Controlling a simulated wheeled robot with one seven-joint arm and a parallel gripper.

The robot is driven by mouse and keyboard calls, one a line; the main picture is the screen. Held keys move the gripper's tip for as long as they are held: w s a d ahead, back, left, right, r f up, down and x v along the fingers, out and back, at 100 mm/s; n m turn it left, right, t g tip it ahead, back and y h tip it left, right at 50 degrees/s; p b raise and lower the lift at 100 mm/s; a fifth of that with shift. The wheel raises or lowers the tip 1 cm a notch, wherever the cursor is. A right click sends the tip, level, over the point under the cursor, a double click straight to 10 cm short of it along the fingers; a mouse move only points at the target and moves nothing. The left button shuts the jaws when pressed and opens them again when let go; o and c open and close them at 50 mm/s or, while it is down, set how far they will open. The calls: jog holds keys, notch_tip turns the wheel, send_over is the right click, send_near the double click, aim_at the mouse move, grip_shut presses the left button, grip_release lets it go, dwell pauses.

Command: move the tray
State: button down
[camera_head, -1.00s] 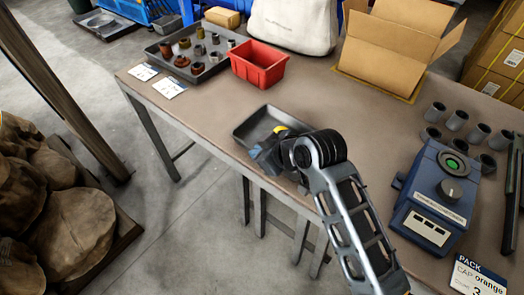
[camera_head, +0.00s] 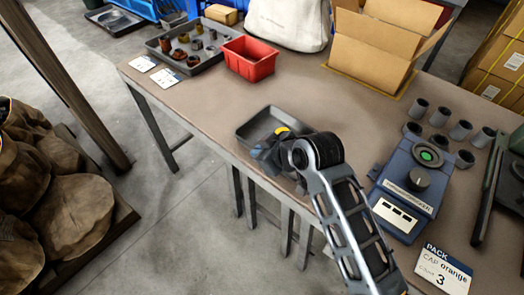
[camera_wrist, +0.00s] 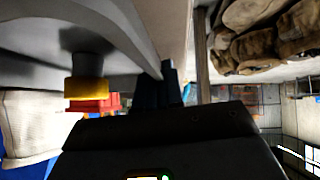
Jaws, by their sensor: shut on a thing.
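The fingers and my wrist hide that corner. In the wrist view my dark fingers (camera_wrist: 165,88) meet a grey surface, seen very close, likely the tray.
A larger tray (camera_head: 170,62) with several cups stands at the back left, beside a red bin (camera_head: 248,60). An open carton (camera_head: 375,60) is behind. A blue device (camera_head: 410,190) and several grey cups (camera_head: 438,117) stand to the right. The table between is clear.

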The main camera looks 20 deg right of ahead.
jog(key=shift+s+f, duration=0.1)
jog(key=shift+f, duration=0.1)
jog(key=c, duration=1.2)
grip_release()
jog(key=shift+r, duration=0.15)
jog(key=shift+v, duration=3.9)
